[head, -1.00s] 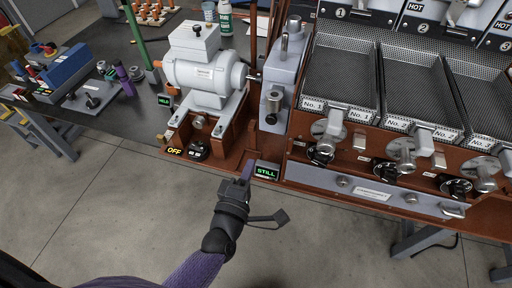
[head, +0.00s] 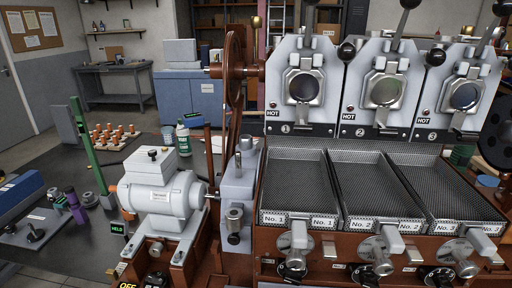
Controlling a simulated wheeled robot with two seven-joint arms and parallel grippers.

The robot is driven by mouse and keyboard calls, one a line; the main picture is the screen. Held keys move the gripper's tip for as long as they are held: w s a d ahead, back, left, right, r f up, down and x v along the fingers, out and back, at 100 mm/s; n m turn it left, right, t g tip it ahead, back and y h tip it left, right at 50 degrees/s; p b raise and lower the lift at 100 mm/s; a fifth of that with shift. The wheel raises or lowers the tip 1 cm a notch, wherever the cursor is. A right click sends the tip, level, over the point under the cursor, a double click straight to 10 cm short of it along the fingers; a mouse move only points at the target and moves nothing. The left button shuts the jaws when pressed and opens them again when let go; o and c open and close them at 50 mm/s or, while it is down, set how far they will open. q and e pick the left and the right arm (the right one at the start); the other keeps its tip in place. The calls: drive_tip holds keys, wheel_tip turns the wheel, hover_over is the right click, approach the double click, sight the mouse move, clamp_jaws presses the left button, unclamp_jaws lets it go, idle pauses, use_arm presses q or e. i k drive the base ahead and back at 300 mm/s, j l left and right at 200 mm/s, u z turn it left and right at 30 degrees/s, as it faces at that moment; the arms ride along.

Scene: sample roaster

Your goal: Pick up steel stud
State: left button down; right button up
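I cannot pick out the steel stud with certainty. A short dark upright piece (head: 36,232) stands on a grey plate at the left of the dark bench. A small grey cylinder (head: 90,200) stands beside a purple one (head: 77,210), to the right of that plate; it is too small to tell whether it is a stud. Neither of my grippers is in view.
A grey motor (head: 155,197) on a brown base stands right of the bench items, with a green post (head: 92,150) behind it. Roaster trays No. 1 (head: 298,180), No. 2 (head: 375,185) and No. 3 fill the right. A bottle (head: 183,140) and orange-topped pieces (head: 112,134) stand behind.

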sight(238, 155)
drive_tip(key=i+j+z, duration=0.1)
drive_tip(key=j, duration=0.2)
drive_tip(key=i+j+z, duration=0.1)
drive_tip(key=j, duration=0.25)
drive_tip(key=i+j+z, duration=0.1)
drive_tip(key=j, duration=0.25)
drive_tip(key=i+j+z, duration=0.15)
drive_tip(key=j, duration=0.2)
drive_tip(key=i+j+z, duration=0.1)
drive_tip(key=j, duration=0.3)
drive_tip(key=i, duration=0.05)
